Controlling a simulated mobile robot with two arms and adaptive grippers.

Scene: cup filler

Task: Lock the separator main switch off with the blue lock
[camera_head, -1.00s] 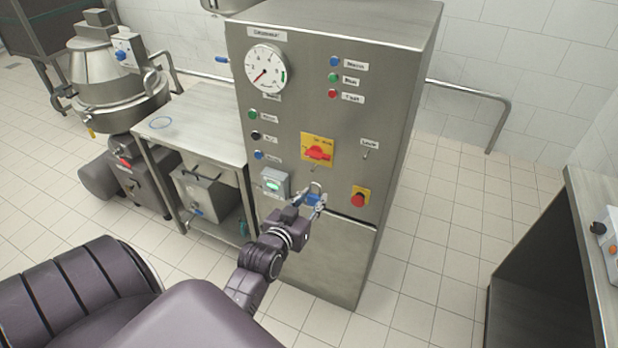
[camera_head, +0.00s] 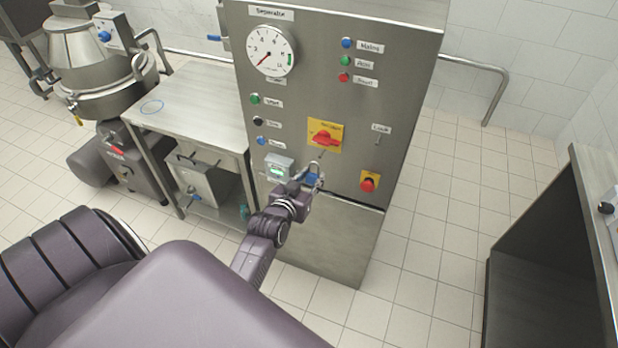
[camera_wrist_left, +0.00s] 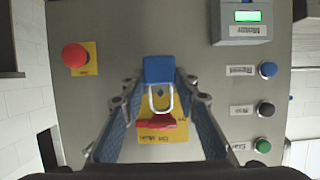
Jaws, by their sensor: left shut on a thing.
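My left gripper (camera_head: 306,183) is shut on the blue lock (camera_head: 312,180), just in front of the separator panel and below the main switch. In the left wrist view the blue lock (camera_wrist_left: 158,69) sits between the two fingers (camera_wrist_left: 158,93). Its steel shackle (camera_wrist_left: 160,103) points toward the red main switch (camera_wrist_left: 155,123) and overlaps its edge in that picture. In the head view the red main switch (camera_head: 326,138) is on a yellow plate, above the lock. I cannot tell whether the shackle touches the switch. My right gripper is not in view.
The panel (camera_head: 300,100) also carries a gauge (camera_head: 271,50), several coloured buttons, a grey box with a green display (camera_head: 277,167) and a red stop button (camera_head: 368,184). A steel table (camera_head: 190,105) stands to the left. A dark-sided bench (camera_head: 550,230) is at the right.

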